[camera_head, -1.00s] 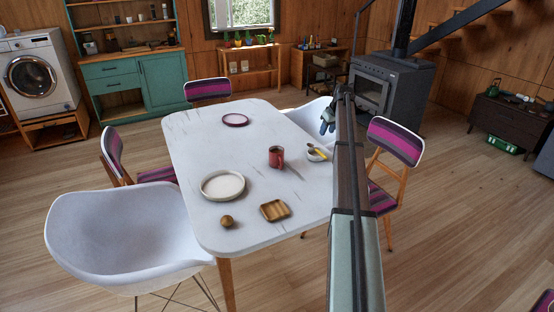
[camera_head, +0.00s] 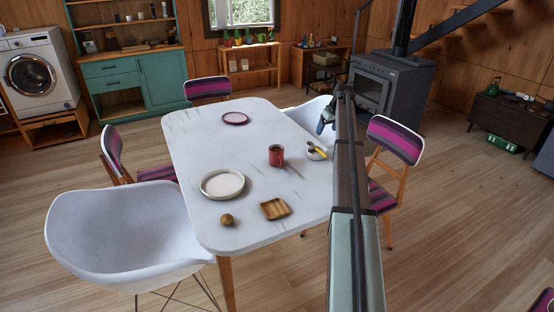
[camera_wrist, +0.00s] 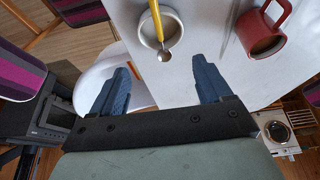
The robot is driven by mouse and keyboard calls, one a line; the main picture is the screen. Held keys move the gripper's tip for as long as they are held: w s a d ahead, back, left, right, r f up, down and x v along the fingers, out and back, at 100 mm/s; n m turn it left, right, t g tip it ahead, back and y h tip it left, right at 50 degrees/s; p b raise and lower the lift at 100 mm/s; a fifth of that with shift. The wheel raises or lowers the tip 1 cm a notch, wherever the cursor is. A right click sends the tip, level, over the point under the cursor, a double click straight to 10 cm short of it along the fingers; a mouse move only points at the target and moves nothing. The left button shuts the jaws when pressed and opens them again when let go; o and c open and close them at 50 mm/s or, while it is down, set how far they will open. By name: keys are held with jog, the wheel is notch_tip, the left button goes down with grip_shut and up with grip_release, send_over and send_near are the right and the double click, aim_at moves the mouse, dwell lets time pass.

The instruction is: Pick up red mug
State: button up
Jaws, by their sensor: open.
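The red mug (camera_head: 276,156) stands upright on the white table (camera_head: 200,140), right of its middle, with dark contents. In the wrist view the red mug (camera_wrist: 264,30) is at the upper right, with its handle toward the top. My gripper (camera_head: 326,122) is over the table's right edge, partly hidden behind my arm in the head view. In the wrist view my gripper's blue fingers (camera_wrist: 163,82) are spread apart with nothing between them. The mug lies beyond and to the right of the fingers, apart from them.
A small white bowl (camera_wrist: 149,34) with a yellow-handled utensil (camera_wrist: 157,18) stands beside the mug, close ahead of the fingers. A wooden square dish (camera_head: 275,209), a white plate (camera_head: 222,184), a brown ball (camera_head: 227,220) and a purple-rimmed plate (camera_head: 235,118) are also on the table. Chairs surround it.

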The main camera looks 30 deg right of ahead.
jog(key=o, duration=0.4)
